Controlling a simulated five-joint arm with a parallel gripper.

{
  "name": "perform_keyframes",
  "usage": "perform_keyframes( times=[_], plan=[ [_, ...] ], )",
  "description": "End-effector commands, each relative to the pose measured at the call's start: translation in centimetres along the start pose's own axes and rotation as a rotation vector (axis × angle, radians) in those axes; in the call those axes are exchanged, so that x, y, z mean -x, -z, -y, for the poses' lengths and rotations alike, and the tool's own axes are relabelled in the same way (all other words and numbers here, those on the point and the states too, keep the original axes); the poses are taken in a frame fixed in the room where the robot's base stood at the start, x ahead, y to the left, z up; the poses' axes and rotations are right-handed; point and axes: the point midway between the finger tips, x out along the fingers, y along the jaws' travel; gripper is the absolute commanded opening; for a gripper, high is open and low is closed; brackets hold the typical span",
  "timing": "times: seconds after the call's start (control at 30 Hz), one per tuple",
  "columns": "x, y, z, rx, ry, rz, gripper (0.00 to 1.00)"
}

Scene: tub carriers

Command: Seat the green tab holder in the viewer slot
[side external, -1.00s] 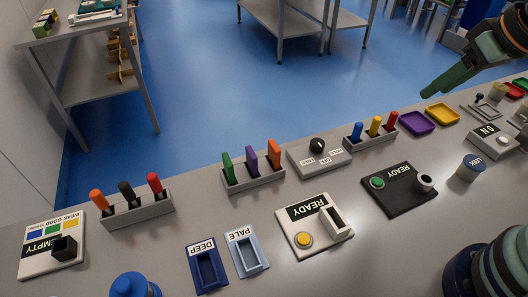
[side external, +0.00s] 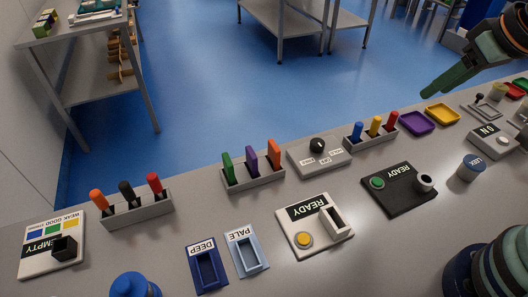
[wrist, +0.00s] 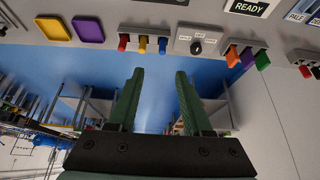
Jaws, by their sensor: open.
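The green tab holder (side external: 228,167) stands upright at the left end of a grey three-slot rack (side external: 254,181), beside a purple and an orange one. It also shows in the wrist view (wrist: 263,60) at upper right. A white unit (side external: 300,242) labelled READY has a yellow button and a raised white block with a dark slot (side external: 336,219), which looks like the viewer slot; no tab shows in it. My gripper (side external: 429,89) is at upper right in the side view, raised and well away from the green holder. In the wrist view my gripper (wrist: 159,74) is open and empty.
A dial box (side external: 319,158) and a rack with blue, yellow and red pieces (side external: 370,137) stand right of the green holder's rack. A black READY unit (side external: 399,187) is right of the white one. Pale (side external: 246,252) and deep blue trays (side external: 207,268) lie left of it.

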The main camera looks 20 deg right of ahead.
Motion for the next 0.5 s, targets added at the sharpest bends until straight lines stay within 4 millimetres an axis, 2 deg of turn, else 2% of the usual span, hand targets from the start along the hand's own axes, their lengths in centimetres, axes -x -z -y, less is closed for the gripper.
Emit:
perform_keyframes(
  times=[0.1, 0.13, 0.2, 0.23, 0.5],
  plan=[
    [0.00, 0.00, 0.00, 0.000, 0.000, 0.000, 0.50],
    [0.00, 0.00, 0.00, 0.000, 0.000, 0.000, 0.58],
    [0.00, 0.00, 0.00, 0.000, 0.000, 0.000, 0.84],
    [0.00, 0.00, 0.00, 0.000, 0.000, 0.000, 0.93],
    [0.00, 0.01, 0.01, 0.000, 0.000, 0.000, 0.93]
  ],
)
